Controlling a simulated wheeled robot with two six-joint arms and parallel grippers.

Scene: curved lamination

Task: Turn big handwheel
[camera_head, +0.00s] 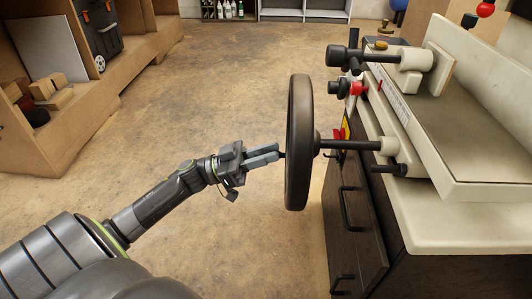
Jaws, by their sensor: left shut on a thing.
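The big handwheel (299,142) is a dark, thick-rimmed wheel seen almost edge-on in the middle of the view. It sits on a black shaft (345,145) that runs right into the pale machine (470,150). My left gripper (278,154) reaches in from the left with its fingers at the wheel's left side. It is shut on a part on that side, probably a handle, which the fingers mostly hide. My right gripper does not show.
A dark cabinet with drawers (352,215) stands below the machine. Black knobs (340,56) and a red part (357,88) stick out above the shaft. Wooden shelving (65,130) stands at the left. The brown floor (215,75) between is clear.

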